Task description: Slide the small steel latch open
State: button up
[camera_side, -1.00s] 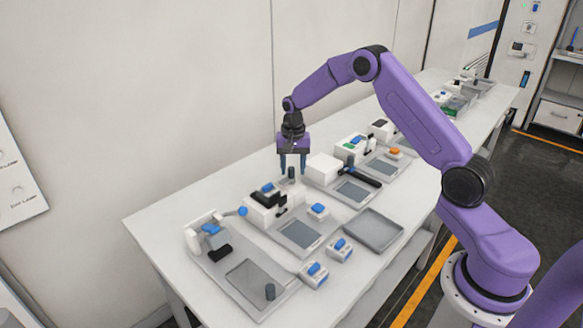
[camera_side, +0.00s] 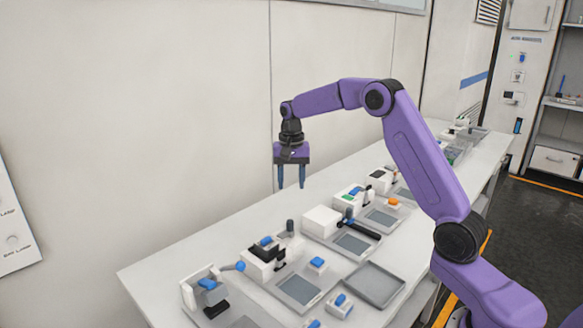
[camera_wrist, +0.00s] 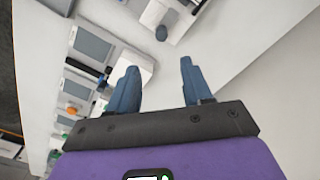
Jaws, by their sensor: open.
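I cannot single out the small steel latch in either view; the fittings on the bench are too small to tell. My gripper (camera_side: 291,184) hangs pointing down above the white bench, its two blue fingers apart with nothing between them. Below it in the side view is a station with a white and black block (camera_side: 265,258) and a blue button. A dark upright knob (camera_side: 290,227) stands by that station, clear of the fingers.
A white box (camera_side: 321,221) with a black bar (camera_side: 360,228) stands to the right. A grey tray (camera_side: 366,286) lies near the bench front. A blue-handled fixture (camera_side: 208,284) is at the near left. The bench strip along the wall (camera_side: 190,262) is bare.

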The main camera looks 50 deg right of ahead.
jog(key=shift+r, duration=2.05)
jog(key=s+a+r+n, duration=0.1)
jog(key=s+a+n, duration=1)
jog(key=s+a, duration=0.7)
jog(key=s+d+f+n, duration=0.1)
jog(key=s+n, duration=0.4)
jog(key=s, duration=0.6)
jog(key=s+d+f+n, duration=0.2)
jog(key=s+n, duration=0.3)
jog(key=s, duration=0.7)
jog(key=shift+d+f+n, duration=0.2)
jog(key=shift+f+n, duration=0.1)
jog(key=shift+f, duration=0.45)
